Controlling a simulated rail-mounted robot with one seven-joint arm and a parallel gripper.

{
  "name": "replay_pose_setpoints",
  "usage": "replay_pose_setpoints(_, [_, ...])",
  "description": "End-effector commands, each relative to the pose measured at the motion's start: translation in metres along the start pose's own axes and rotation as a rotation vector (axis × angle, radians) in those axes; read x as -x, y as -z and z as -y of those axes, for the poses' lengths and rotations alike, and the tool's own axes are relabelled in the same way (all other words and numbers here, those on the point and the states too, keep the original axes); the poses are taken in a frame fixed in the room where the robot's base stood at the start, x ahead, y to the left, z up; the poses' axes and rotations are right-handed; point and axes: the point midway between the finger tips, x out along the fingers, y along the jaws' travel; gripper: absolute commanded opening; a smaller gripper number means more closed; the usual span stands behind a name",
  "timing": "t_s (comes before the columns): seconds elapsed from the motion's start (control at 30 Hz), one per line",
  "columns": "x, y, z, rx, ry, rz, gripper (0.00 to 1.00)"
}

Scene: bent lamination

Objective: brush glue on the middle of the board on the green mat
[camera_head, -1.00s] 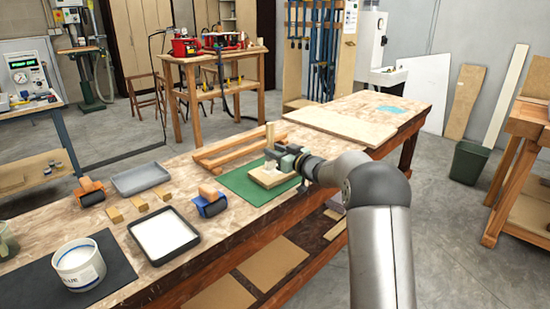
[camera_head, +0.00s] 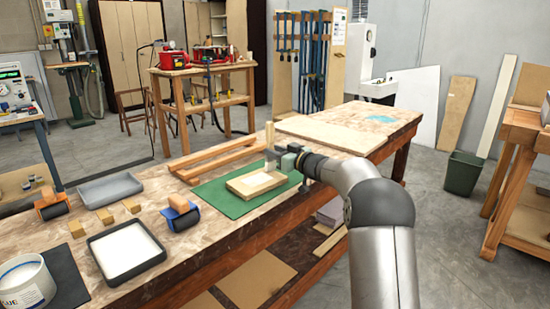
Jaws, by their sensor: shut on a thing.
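The board (camera_head: 238,188) is a pale, flat wooden piece lying on the green mat (camera_head: 212,190) on the workbench. A whitish patch (camera_head: 259,181) shows on its middle. My gripper (camera_head: 271,158) is just beyond the board's far edge, near its far right corner, and appears raised above the bench. It is shut on an upright pale wooden handle (camera_head: 269,134), which looks like the brush. The brush's lower end is too small to make out.
A large panel (camera_head: 335,133) covers the bench's far part.

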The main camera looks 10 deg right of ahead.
Motion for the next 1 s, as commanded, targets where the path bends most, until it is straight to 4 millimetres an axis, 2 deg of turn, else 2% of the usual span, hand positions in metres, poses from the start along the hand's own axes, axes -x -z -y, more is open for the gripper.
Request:
replay_pose_setpoints(0.03, [0.0,0.015,0.001,0.006,0.002,-0.005,0.09])
replay_pose_setpoints(0.07, [0.0,0.019,0.002,0.004,0.002,-0.003,0.09])
replay_pose_setpoints(0.6, [-0.002,0.066,0.004,0.003,0.006,-0.003,0.09])
replay_pose_setpoints(0.8, [-0.003,0.076,0.005,0.002,0.007,-0.003,0.09])
replay_pose_setpoints(1.0, [-0.003,0.078,0.005,0.001,0.007,-0.002,0.09])
